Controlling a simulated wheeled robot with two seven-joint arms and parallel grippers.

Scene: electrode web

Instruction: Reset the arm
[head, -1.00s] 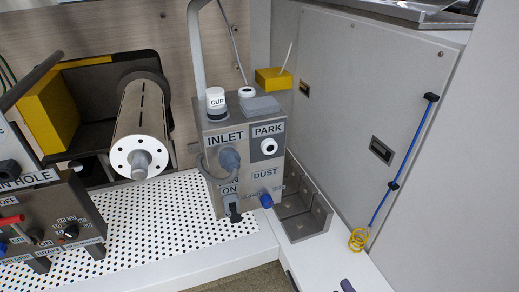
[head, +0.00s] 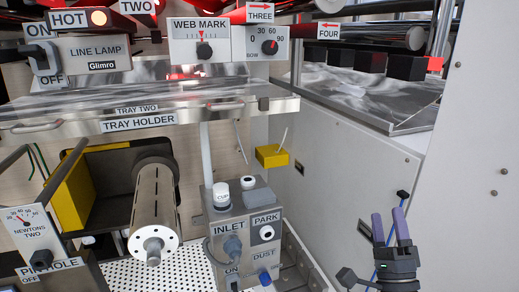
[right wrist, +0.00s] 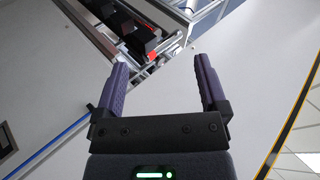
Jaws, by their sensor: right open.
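My right gripper (head: 389,226) stands at the lower right of the head view, fingers pointing up, in front of the grey side panel. In the right wrist view its two purple fingers (right wrist: 160,85) are spread apart with nothing between them. My left gripper is not in view.
The TRAY HOLDER shelf (head: 190,119) runs above. A blue hose (right wrist: 62,138) lies along the grey panel (head: 345,160) near my right gripper.

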